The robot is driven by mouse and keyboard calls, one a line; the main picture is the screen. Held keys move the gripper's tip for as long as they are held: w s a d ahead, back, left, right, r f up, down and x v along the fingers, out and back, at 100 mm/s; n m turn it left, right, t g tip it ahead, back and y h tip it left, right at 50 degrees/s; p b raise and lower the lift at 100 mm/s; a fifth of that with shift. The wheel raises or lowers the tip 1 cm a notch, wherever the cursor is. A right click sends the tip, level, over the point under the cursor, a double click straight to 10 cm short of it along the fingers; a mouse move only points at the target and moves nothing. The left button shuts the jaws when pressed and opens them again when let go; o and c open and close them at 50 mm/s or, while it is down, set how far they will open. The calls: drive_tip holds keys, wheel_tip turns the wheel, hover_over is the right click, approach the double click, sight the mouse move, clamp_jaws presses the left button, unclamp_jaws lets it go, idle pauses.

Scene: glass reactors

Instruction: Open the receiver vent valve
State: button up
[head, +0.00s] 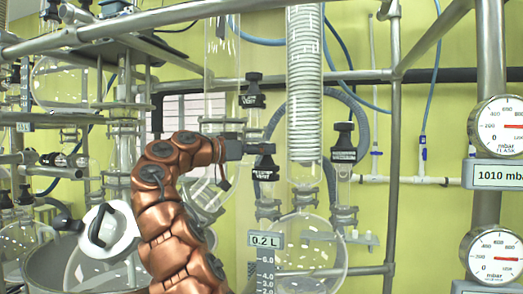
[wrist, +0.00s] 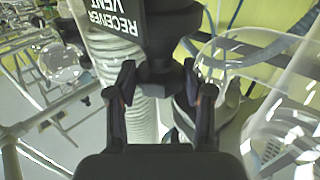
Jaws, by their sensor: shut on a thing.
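The receiver vent valve (head: 265,172) is a black-topped valve with a dark label, on glassware in the middle of the head view. In the wrist view the black valve (wrist: 168,28) fills the top centre, and its label reads RECEIVER VENT upside down. My gripper (head: 262,149) reaches it from the left at the top of the valve. In the wrist view my gripper (wrist: 159,78) has one finger on each side of the black knob (wrist: 158,76) and is shut on it. How far the knob is turned cannot be told.
Similar black valves stand behind (head: 252,92) and to the right (head: 343,145). A glass coil condenser (head: 305,90) and a round flask (head: 305,250) stand close by. Metal rails (head: 395,170) frame the space.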

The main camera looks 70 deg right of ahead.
drive_tip(key=shift+a+f+n+t+h+b, duration=0.1)
drive_tip(key=shift+f+n+t+h+b, duration=0.25)
drive_tip(key=shift+b, duration=0.8)
